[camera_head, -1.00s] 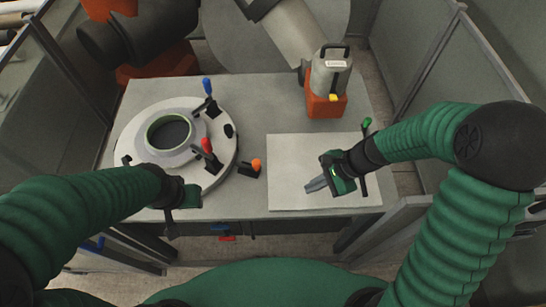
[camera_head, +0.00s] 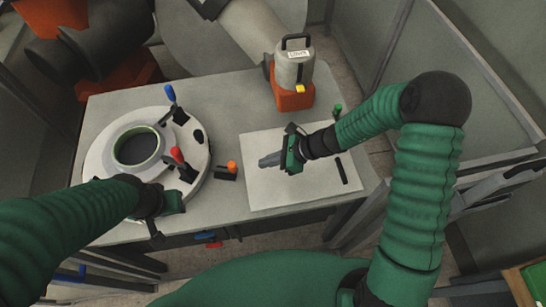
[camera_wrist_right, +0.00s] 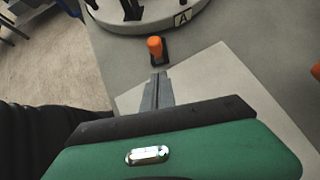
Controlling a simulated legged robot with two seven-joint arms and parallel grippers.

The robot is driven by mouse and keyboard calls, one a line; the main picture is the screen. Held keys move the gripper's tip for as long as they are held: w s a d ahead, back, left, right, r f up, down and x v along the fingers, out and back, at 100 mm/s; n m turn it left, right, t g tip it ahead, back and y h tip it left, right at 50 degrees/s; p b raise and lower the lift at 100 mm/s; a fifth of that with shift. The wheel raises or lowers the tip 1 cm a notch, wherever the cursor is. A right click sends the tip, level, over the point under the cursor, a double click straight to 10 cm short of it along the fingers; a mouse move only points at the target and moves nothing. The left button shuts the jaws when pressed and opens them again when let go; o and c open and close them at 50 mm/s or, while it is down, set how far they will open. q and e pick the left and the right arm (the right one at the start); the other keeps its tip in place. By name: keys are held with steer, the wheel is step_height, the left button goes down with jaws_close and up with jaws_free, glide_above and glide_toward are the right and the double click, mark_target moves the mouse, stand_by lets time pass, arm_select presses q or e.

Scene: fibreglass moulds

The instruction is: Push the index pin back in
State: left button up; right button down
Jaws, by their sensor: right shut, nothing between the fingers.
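The index pin with its orange knob (camera_head: 232,167) sits in a small black block at the right edge of the round turntable (camera_head: 97,158). The knob also shows in the right wrist view (camera_wrist_right: 155,46), just beyond my fingertips. My right gripper (camera_head: 264,162) is shut and empty over the white sheet, pointing left at the knob. It looks a short gap from the knob; contact is not visible. In the wrist view the closed fingers (camera_wrist_right: 157,80) line up with the knob. My left gripper (camera_head: 158,228) hangs at the table's front left edge; its fingers are unclear.
A ring-shaped mould (camera_head: 138,148) is on the turntable, with a blue-handled clamp (camera_head: 170,94) and a red-handled one (camera_head: 177,155). An orange-and-grey device (camera_head: 294,80) stands at the back. A black bar (camera_head: 341,170) lies on the white sheet (camera_head: 300,190) behind my right wrist.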

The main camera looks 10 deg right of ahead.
mark_target(233, 164)
steer(key=x, duration=0.4)
steer(key=shift+s, duration=0.15)
steer(key=a, duration=0.1)
steer(key=w+a+p, duration=0.1)
steer(key=a, duration=0.1)
steer(key=shift+w+a+r, duration=0.1)
steer(key=shift+w+a, duration=0.1)
steer(key=shift+a, duration=0.3)
steer(key=shift+w+a+b, duration=0.35)
steer(key=shift+a+b, duration=0.05)
steer(key=shift+a, duration=0.45)
steer(key=shift+w+a, duration=0.15)
steer(key=shift+a, duration=0.2)
